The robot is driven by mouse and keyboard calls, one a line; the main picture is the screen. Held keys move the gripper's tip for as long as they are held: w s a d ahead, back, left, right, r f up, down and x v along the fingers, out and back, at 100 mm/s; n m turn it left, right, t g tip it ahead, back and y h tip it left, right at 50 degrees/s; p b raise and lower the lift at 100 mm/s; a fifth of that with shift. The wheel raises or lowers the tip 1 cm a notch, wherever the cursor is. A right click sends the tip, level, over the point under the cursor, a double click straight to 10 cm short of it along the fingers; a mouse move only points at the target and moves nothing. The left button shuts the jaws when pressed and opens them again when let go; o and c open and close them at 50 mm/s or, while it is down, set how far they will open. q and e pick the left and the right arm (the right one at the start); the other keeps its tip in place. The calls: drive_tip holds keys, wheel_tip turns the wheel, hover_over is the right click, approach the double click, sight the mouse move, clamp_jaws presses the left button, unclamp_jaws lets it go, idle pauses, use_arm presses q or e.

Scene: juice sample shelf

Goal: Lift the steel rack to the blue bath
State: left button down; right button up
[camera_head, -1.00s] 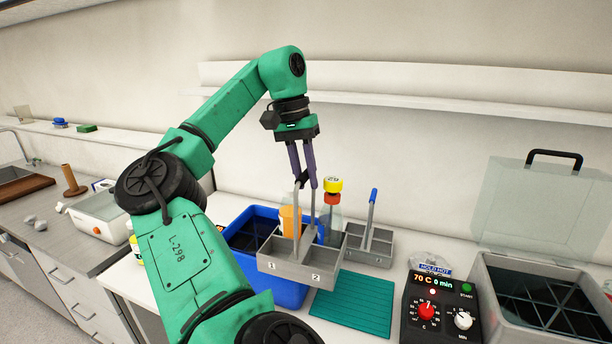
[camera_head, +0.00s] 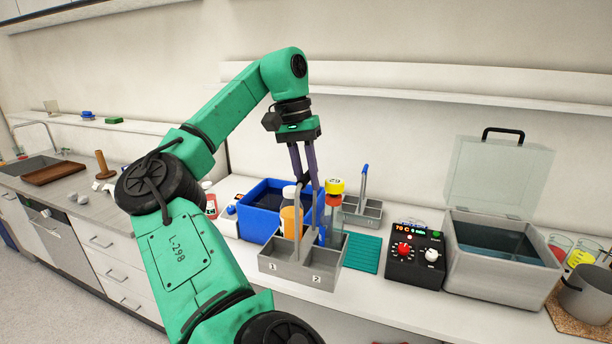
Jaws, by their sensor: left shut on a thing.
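The steel rack (camera_head: 290,272) is a grey divided carrier with a tall handle, its front marked 1 and 2. My left gripper (camera_head: 306,183) is shut on the top of its handle and holds it upright over the front part of the counter. A bottle of orange juice (camera_head: 291,222) and a bottle with a yellow cap (camera_head: 334,187) and red band stand in it. The blue bath (camera_head: 255,222) is on the counter behind the rack, which partly hides it. The rack is in front of the bath, not in it. My right gripper is not in view.
A second grey rack with a blue handle (camera_head: 364,185) stands behind, by a teal mat (camera_head: 361,254). A black control box (camera_head: 414,265) and a steel bath with a raised clear lid (camera_head: 505,258) are to the right. Beakers and a pot (camera_head: 585,293) stand at far right.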

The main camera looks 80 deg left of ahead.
use_arm(q)
drive_tip(key=shift+w+d+f, duration=0.1)
drive_tip(key=shift+d, duration=0.4)
drive_tip(key=w+d+f+m, duration=0.3)
drive_tip(key=w+d+f, duration=0.3)
drive_tip(key=d+f, duration=0.3)
drive_tip(key=w+d+f+m+g, duration=0.1)
drive_tip(key=w+d+f+m, duration=0.3)
drive_tip(key=d+f, duration=0.6)
drive_tip(key=w+d+f+m+h, duration=0.1)
drive_tip(key=w+d+f+m, duration=0.3)
drive_tip(key=d, duration=1.3)
drive_tip(key=w+f, duration=0.4)
drive_tip(key=f, duration=0.1)
drive_tip(key=shift+f+g, duration=0.25)
drive_tip(key=shift+g, duration=0.15)
drive_tip(key=shift+a, duration=0.1)
